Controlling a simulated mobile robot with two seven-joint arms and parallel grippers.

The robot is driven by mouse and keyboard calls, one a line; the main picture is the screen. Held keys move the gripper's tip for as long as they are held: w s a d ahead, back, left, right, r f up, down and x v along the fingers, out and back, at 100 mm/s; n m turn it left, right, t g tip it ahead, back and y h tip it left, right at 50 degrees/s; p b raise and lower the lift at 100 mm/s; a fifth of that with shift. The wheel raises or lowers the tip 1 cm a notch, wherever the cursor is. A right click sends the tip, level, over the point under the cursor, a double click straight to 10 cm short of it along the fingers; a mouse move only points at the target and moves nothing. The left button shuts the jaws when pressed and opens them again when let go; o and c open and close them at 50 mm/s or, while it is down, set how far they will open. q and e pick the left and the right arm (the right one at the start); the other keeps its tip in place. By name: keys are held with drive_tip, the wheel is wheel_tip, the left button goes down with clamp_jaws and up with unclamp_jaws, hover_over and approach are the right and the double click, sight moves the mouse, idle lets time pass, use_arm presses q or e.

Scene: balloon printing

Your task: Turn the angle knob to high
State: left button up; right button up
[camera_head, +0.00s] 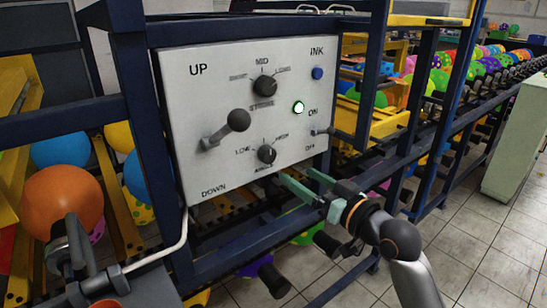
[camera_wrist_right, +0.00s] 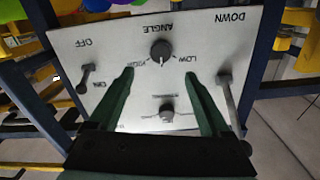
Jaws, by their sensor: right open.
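The angle knob (camera_head: 266,153) is a small black dial low on the white control panel (camera_head: 185,120), with LOW printed to its left and HIGH to its right. In the right wrist view the panel appears upside down, and the angle knob (camera_wrist_right: 160,50) lies beyond and between the fingertips. Its exact setting is hard to read. My right gripper (camera_head: 303,180), with green fingers, is open and empty, below and right of the knob in the head view. Its two fingers also show in the wrist view (camera_wrist_right: 160,74), apart from the knob. I do not see my left gripper clearly.
Above the angle knob are a lever with a dark ball (camera_head: 238,120) and another black knob (camera_head: 265,86). A toggle (camera_head: 322,131), a lit green button (camera_head: 298,107) and a blue button (camera_head: 317,73) are at the right. Dark blue frame bars surround the panel.

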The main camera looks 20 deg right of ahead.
sight(270, 157)
drive_tip(key=p+x, duration=0.1)
drive_tip(key=x, duration=0.9)
drive_tip(key=shift+w+a+p, duration=0.2)
drive_tip(key=shift+p, duration=0.1)
drive_tip(key=shift+f, duration=0.1)
clamp_jaws()
